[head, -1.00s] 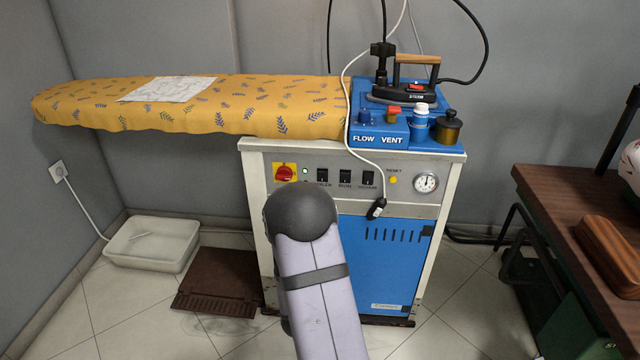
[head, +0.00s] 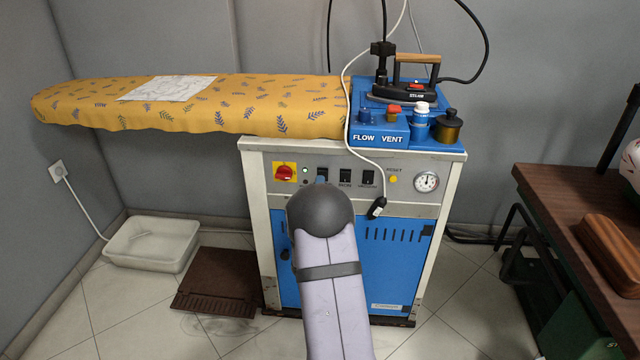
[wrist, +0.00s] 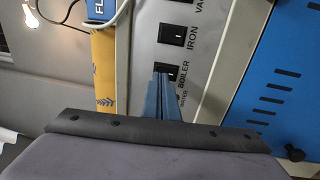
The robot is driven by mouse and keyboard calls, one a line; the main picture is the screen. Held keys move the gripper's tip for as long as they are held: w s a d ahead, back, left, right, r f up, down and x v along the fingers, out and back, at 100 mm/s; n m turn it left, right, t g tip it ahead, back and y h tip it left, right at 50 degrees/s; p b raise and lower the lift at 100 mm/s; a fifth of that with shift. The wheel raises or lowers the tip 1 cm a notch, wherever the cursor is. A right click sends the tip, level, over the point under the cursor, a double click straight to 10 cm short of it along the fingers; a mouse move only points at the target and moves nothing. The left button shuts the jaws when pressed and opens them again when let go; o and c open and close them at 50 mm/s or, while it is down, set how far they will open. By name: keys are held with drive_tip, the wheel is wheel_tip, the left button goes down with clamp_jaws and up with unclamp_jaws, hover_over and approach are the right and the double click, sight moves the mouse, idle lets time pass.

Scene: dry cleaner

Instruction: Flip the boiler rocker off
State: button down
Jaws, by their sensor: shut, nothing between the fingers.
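The boiler rocker (wrist: 174,71) is a small black switch in a black frame on the grey control panel, beside the printed word BOILER in the wrist view. In the head view the boiler rocker (head: 322,172) is at the left of a row of three black switches, its lower part covered by my gripper and arm. My gripper (wrist: 161,72) is shut and empty, its narrow blue fingers pointing at the panel. The tips overlap the edge of the boiler rocker in the wrist view. I cannot tell whether they touch it, nor which side is pressed in.
The iron rocker (wrist: 172,35) is the neighbouring switch. A red rotary switch (head: 285,172) is left of the row. A white cable with a black end (head: 377,208) hangs over the panel at right, near the pressure gauge (head: 426,182). The ironing board (head: 250,110) juts out above left.

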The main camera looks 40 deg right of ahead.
sight(323, 165)
drive_tip(key=shift+x, duration=0.9)
drive_tip(key=shift+w+d+r+p, duration=0.15)
drive_tip(key=shift+r+p, duration=0.6)
drive_tip(key=shift+r, duration=0.15)
drive_tip(key=shift+d+r+g+y+p, duration=0.1)
drive_tip(key=shift+g+y+p, duration=0.3)
drive_tip(key=shift+p, duration=0.45)
drive_tip(key=shift+d+r, duration=0.1)
drive_tip(key=shift+r, duration=0.1)
drive_tip(key=shift+s+a+f, duration=0.25)
drive_tip(key=shift+a+f, duration=0.05)
drive_tip(key=shift+a, duration=0.05)
drive_tip(key=p+v, duration=0.1)
drive_tip(key=v, duration=1.2)
drive_tip(key=shift+s+a, duration=0.2)
drive_tip(key=shift+a, duration=0.15)
